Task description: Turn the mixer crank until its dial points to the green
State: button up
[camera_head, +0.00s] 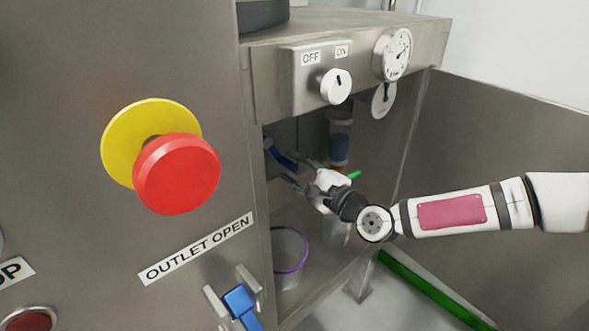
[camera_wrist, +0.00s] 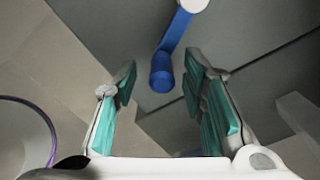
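The crank (camera_head: 281,155) is a blue arm inside the steel recess, left of my gripper in the head view. In the wrist view the blue crank (camera_wrist: 162,72) runs from a pale hub at the top down to a rounded blue end. My gripper (camera_head: 290,167) is open, its teal-padded fingers pointing at the crank. In the wrist view the blue end shows between the fingertips (camera_wrist: 161,68), with gaps on both sides; its depth is unclear. A round white gauge (camera_head: 393,54) and a smaller white disc (camera_head: 383,100) sit above right; their pointer readings are too small to tell.
An OFF/ON knob (camera_head: 336,86) sits above the recess. A purple-rimmed container (camera_head: 289,259) stands below my gripper and shows at left in the wrist view (camera_wrist: 22,140). A red button (camera_head: 177,173) and a blue outlet handle (camera_head: 240,300) are on the left panel.

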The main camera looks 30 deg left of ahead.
jog(key=v, duration=1.2)
dwell(0.3)
jog(key=shift+f, duration=0.1)
